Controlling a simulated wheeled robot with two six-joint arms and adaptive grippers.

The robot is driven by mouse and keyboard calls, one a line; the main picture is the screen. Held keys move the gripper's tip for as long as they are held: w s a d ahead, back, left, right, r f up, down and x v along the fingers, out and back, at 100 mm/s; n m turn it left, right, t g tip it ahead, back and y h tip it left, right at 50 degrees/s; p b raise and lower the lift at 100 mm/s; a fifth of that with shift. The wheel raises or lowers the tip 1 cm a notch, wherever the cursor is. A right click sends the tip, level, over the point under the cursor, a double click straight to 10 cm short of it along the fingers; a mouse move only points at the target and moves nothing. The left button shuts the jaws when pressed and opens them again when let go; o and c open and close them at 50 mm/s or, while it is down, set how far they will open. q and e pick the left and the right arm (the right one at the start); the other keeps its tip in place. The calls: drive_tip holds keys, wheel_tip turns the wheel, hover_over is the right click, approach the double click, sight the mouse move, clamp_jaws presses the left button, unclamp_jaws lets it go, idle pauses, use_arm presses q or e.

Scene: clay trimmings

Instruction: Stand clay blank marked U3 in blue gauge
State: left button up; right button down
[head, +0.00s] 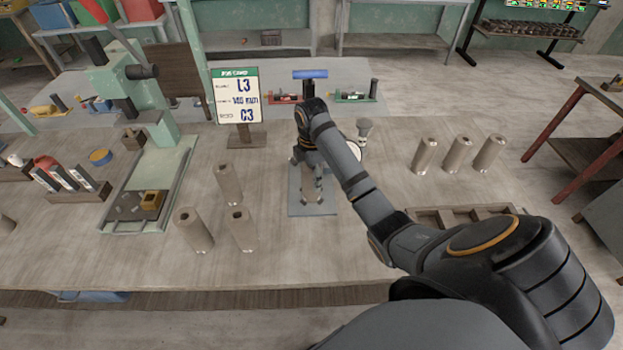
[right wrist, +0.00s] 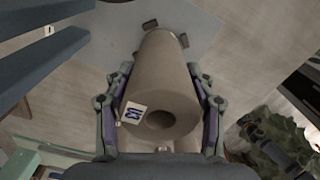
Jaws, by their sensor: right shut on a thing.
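The clay blank (right wrist: 166,75) is a grey-brown cylinder with a hole in its end and a white tag reading U3. My right gripper (right wrist: 160,100) is shut on it, one finger on each side. In the head view my right gripper (head: 308,160) is over the gauge, and the blank (head: 312,188) is partly hidden by it. The blue gauge has a blue top bar (head: 310,74) and a grey base plate (head: 313,210). The blank's far end is over the plate, near small dark stops (right wrist: 183,40); I cannot tell if it touches. My left gripper is out of view.
Three blanks (head: 240,228) stand left of the gauge, three more (head: 458,155) at right. A card stand (head: 237,97) and green press (head: 150,110) are at left. Red (head: 285,98) and green (head: 355,97) gauges lie behind. A wooden tray (head: 450,213) is at front right.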

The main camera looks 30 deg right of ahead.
drive_tip(key=shift+c, duration=2.3)
unclamp_jaws()
drive_tip(key=shift+f, duration=0.1)
wheel_tip(320, 180, up, 12)
drive_tip(key=p, duration=1.1)
drive_tip(key=shift+r+p, duration=0.25)
drive_tip(key=shift+p, duration=0.1)
drive_tip(key=shift+f, duration=0.1)
